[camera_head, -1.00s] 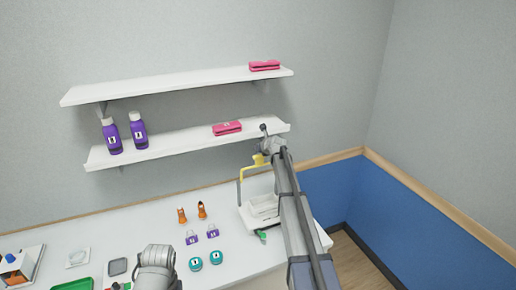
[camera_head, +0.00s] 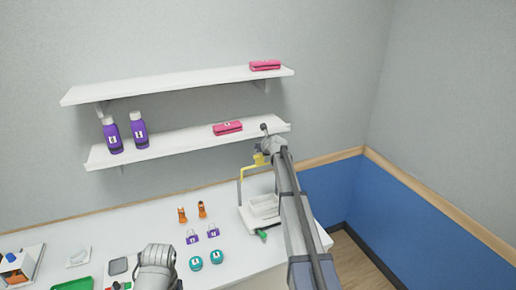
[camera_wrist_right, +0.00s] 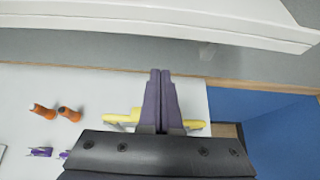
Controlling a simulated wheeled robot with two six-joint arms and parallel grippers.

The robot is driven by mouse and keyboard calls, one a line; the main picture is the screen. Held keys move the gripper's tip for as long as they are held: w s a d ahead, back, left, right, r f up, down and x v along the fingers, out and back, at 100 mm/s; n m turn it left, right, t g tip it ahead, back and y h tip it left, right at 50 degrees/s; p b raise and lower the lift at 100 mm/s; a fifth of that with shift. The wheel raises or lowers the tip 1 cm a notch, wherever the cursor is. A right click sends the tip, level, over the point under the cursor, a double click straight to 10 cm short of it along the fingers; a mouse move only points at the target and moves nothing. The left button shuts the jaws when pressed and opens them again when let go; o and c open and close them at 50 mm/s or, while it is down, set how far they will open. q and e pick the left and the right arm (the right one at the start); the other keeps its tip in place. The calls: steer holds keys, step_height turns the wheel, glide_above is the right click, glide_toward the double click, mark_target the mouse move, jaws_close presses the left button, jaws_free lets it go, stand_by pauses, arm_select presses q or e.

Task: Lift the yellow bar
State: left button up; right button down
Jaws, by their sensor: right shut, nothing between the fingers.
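The yellow bar (camera_head: 240,176) rises from the white device (camera_head: 245,214) at the right end of the table, and my right arm partly covers it in the head view. In the right wrist view, yellow parts of the bar (camera_wrist_right: 121,118) show on both sides of my right gripper (camera_wrist_right: 160,72). Its purple fingers are shut together with nothing between them and hide the bar's middle. I cannot tell whether they touch the bar. A grey link of my left arm shows at the bottom of the head view, but its gripper is not visible.
A lower shelf (camera_head: 180,143) with purple bottles (camera_head: 139,130) and a pink item (camera_head: 227,128) hangs over the table's back. Orange items (camera_head: 182,215), purple tags (camera_head: 192,237) and teal items (camera_head: 196,263) stand left of the device. A green-tipped item (camera_head: 263,235) lies at its front.

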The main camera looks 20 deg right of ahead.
steer(key=p+v, duration=0.4)
steer(key=v, duration=0.3)
steer(key=shift+s+r, duration=0.2)
steer(key=shift+s, duration=0.15)
